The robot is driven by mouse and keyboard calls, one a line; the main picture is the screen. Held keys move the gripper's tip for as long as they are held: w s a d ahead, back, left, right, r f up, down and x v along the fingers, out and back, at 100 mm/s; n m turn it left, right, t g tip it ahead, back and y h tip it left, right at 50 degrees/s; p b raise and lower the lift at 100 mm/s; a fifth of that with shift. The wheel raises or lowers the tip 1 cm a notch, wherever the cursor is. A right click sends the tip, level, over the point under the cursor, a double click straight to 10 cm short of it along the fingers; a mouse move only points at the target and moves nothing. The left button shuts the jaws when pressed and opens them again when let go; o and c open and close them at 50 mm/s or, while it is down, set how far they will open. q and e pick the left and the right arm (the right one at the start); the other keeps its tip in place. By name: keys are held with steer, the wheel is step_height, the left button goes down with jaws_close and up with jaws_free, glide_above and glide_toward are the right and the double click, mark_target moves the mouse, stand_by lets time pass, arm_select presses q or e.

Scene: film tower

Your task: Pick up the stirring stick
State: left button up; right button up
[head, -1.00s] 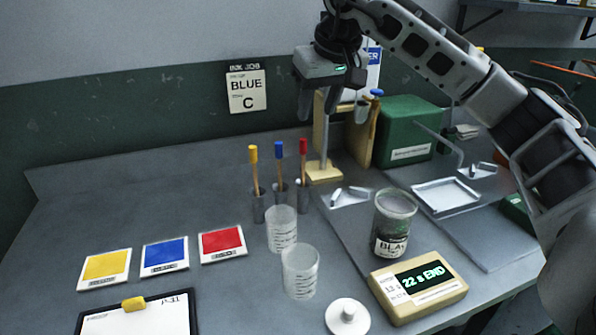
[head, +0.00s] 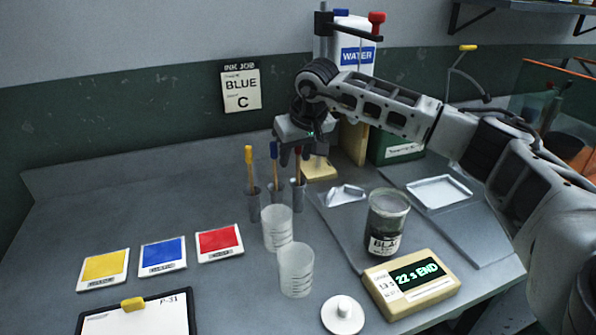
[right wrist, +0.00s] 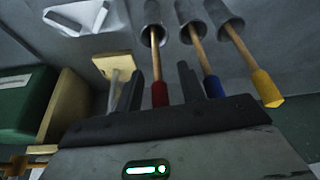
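Three wooden sticks stand in separate grey metal cups: a yellow-tipped stick (head: 250,168), a blue-tipped stick (head: 275,165) and a red-tipped stick (head: 298,168). In the right wrist view they show as the red-tipped stick (right wrist: 158,92), the blue-tipped stick (right wrist: 213,86) and the yellow-tipped stick (right wrist: 266,90). My right gripper (head: 295,157) is open above the cups. In the right wrist view, its fingers (right wrist: 160,76) are apart, on either side of the red-tipped stick, with gaps visible. The gripper partly hides the red tip in the head view. My left gripper is out of view.
Two clear beakers (head: 296,270) stand in front of the cups. A jar of black ink (head: 387,222) and a timer box (head: 411,285) are to the right. Yellow, blue and red cards (head: 219,242) lie left. A wooden stand (head: 352,142) and green box (head: 395,147) are behind.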

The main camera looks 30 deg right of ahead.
jaws_close()
